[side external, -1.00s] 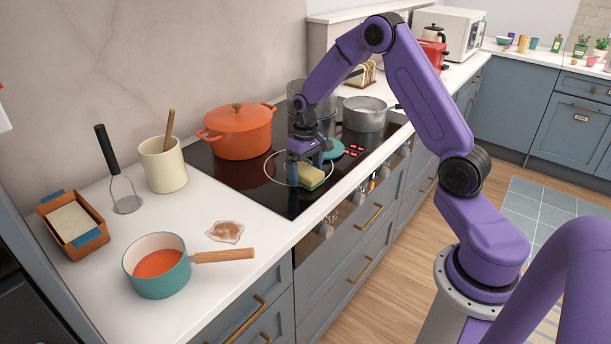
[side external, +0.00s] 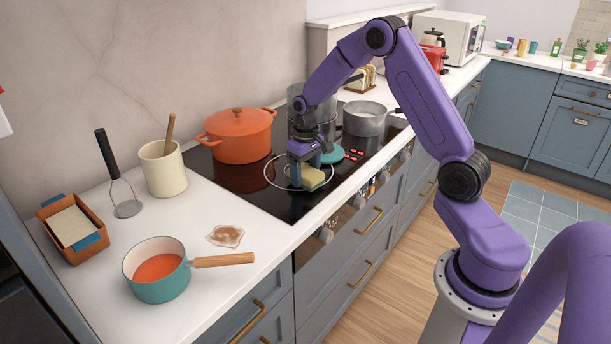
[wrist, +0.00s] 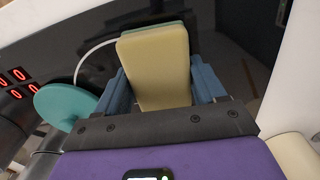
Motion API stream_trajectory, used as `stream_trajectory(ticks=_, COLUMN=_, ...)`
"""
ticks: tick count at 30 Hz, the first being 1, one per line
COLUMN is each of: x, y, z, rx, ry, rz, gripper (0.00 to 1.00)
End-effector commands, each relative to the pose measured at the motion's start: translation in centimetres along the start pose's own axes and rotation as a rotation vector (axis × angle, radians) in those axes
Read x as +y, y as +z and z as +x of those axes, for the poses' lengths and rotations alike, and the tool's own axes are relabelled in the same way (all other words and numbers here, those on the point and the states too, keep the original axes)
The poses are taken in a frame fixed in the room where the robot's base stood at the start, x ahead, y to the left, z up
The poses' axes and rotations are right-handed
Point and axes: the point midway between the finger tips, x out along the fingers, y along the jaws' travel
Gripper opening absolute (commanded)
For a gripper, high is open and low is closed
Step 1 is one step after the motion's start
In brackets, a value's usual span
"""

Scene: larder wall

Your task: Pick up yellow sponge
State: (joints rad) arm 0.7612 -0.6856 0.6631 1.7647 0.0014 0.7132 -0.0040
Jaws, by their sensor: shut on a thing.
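The yellow sponge (side external: 314,178), with a green layer on one face, is at the dark cooktop (side external: 250,192), over the front-left burner ring. My gripper (side external: 305,174) points down over it and is shut on it. In the wrist view the sponge (wrist: 156,68) sits between the two blue fingers of my gripper (wrist: 160,88). I cannot tell whether the sponge still touches the glass.
An orange lidded pot (side external: 238,138) stands left of my gripper. A clear tall pot (side external: 318,118) and a grey saucepan (side external: 364,117) stand behind. A teal round piece (side external: 330,154) is close to my gripper. A teal saucepan (side external: 158,285) is on the left counter.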

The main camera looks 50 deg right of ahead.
Motion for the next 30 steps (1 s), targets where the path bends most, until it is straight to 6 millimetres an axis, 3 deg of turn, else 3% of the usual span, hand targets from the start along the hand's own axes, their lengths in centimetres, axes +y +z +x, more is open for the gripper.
stream_trajectory(ticks=4, x=0.0, y=-0.1, z=-2.2, rx=0.004, ry=0.001, rz=-0.001, gripper=0.41)
stream_trajectory(ticks=15, x=-0.9, y=5.1, z=-8.2, rx=0.005, ry=0.001, rz=-0.001, gripper=0.41)
stream_trajectory(ticks=22, x=-1.7, y=9.6, z=-10.0, rx=0.002, ry=0.001, rz=-0.002, gripper=0.41)
stream_trajectory(ticks=30, x=-2.2, y=12.7, z=-11.4, rx=0.001, ry=0.001, rz=-0.001, gripper=0.41)
